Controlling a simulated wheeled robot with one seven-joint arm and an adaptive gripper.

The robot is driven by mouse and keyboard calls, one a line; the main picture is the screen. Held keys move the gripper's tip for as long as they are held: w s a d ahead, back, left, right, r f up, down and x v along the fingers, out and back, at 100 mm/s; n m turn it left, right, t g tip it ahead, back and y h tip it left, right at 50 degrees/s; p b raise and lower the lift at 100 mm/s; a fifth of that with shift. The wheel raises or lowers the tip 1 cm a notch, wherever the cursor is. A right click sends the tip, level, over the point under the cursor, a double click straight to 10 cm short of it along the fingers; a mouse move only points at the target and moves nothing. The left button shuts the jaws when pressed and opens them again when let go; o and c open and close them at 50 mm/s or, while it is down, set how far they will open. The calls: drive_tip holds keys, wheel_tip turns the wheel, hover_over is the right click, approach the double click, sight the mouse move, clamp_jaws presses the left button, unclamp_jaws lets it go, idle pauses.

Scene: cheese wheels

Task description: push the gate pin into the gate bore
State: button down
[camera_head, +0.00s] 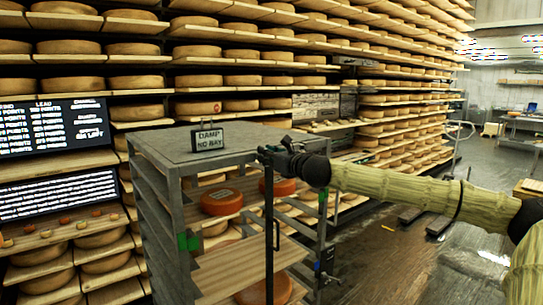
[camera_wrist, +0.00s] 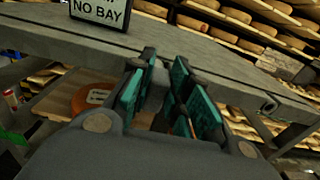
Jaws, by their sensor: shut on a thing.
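My gripper (camera_head: 270,155) is at the front edge of the grey cart's top, at the upper end of a dark upright bar (camera_head: 268,235). The bar hangs down in front of the cart's shelves, with a small handle on its right side. In the wrist view, the teal finger pads (camera_wrist: 160,95) close around something; the thing itself is mostly hidden between and below them. I cannot pick out the gate pin for certain. A dark round hole (camera_wrist: 268,104) shows in the cart's top rail right of the fingers; I cannot tell whether it is the gate bore.
The cart (camera_head: 165,150) holds orange and pale cheese wheels. A "DAMP NO BAY" sign (camera_head: 209,137) stands on its top, also in the wrist view (camera_wrist: 100,12). A blue-marked fitting (camera_head: 318,267) is on its right post. Cheese racks stand behind; wet floor (camera_head: 400,260) is open at right.

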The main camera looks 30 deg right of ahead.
drive_tip(key=c, duration=1.3)
unclamp_jaws()
drive_tip(key=shift+r, duration=0.1)
drive_tip(key=shift+o, duration=0.2)
drive_tip(key=shift+w+a, duration=0.1)
drive_tip(key=shift+w, duration=0.1)
drive_tip(key=shift+s, duration=0.2)
drive_tip(key=s, duration=0.7)
drive_tip(key=shift+s+d, duration=0.35)
drive_tip(key=shift+d, duration=0.1)
